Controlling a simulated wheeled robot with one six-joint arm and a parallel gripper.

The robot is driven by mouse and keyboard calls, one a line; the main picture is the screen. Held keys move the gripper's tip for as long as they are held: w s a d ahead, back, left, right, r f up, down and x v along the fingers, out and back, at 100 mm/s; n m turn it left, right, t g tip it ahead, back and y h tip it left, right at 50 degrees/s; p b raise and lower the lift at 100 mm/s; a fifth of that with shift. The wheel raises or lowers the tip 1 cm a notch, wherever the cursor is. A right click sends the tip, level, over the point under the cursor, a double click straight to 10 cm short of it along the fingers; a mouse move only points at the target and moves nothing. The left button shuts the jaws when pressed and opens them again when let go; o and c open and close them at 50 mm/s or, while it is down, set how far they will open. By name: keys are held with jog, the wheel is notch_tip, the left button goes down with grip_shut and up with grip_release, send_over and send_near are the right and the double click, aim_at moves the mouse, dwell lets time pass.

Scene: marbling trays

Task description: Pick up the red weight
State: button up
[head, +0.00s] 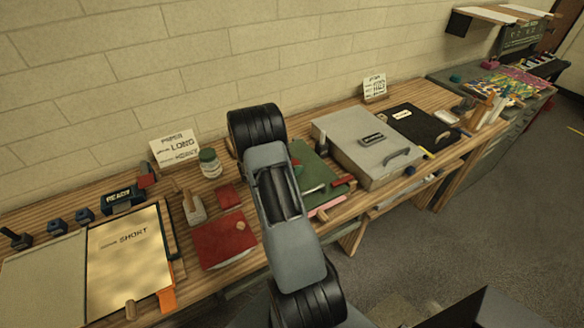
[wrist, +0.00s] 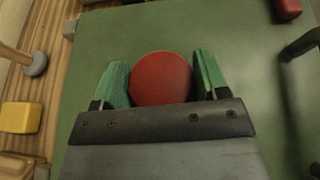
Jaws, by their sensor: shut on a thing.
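The red weight (wrist: 160,78) shows in the wrist view as a round red disc. My gripper (wrist: 162,80) has its two green fingers on either side of it, closed on its left and right. The green surface (wrist: 190,28) spreads behind it. I cannot tell whether the weight touches this surface or is held above it.
A small red piece (head: 343,182) lies at the green board's right edge. A grey case (head: 345,128) and a black folder (head: 422,122) stand to the right. A red book (head: 222,246), a jar (head: 210,165) and a wooden-handled tool (head: 194,209) are left of my arm. A yellow block (wrist: 20,117) shows in the wrist view.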

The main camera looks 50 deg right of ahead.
jog(key=c, duration=0.3)
jog(key=shift+r, duration=0.2)
